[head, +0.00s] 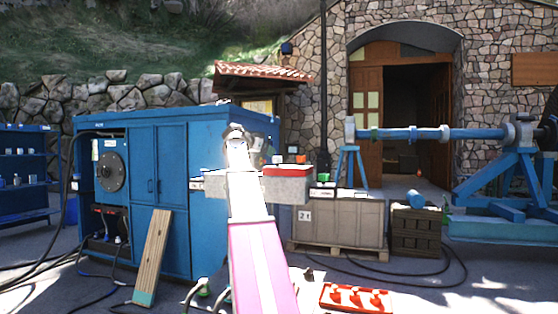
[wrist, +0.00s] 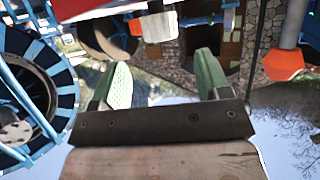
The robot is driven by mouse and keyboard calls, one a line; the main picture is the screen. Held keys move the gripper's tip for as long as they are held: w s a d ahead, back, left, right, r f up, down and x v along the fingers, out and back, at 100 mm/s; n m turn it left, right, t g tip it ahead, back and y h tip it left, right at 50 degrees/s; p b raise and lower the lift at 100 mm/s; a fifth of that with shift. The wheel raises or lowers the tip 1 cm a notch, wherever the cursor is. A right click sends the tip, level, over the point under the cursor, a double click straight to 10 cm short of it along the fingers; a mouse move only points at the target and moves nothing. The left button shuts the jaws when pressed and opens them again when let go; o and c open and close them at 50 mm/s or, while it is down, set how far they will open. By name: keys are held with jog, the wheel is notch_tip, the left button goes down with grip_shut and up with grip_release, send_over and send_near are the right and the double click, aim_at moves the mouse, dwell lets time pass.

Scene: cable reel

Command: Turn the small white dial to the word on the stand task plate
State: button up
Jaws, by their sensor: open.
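My arm reaches forward in the head view, and its far end covers part of a grey bench with a red-edged top (head: 287,171). Small items stand on that bench, among them a white one (head: 292,149) and an orange one (head: 300,159). I cannot make out the white dial, the plate or any word on it. In the wrist view, which is upside down, my gripper (wrist: 163,60) is open, its two green fingers apart with nothing between them. Beyond them are a small white block (wrist: 160,27) and an orange knob-like piece (wrist: 283,65).
A blue cabinet (head: 172,160) with a dark round disc stands left of my arm. A grey crate (head: 342,222) on a pallet and a brown crate (head: 416,230) stand right. A red tray (head: 355,299) lies in front. Cables cross the ground; a plank leans on the cabinet.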

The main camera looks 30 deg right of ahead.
aim_at(277, 158)
jog(key=x, duration=0.8)
jog(key=shift+w, duration=0.1)
jog(key=c, duration=0.9)
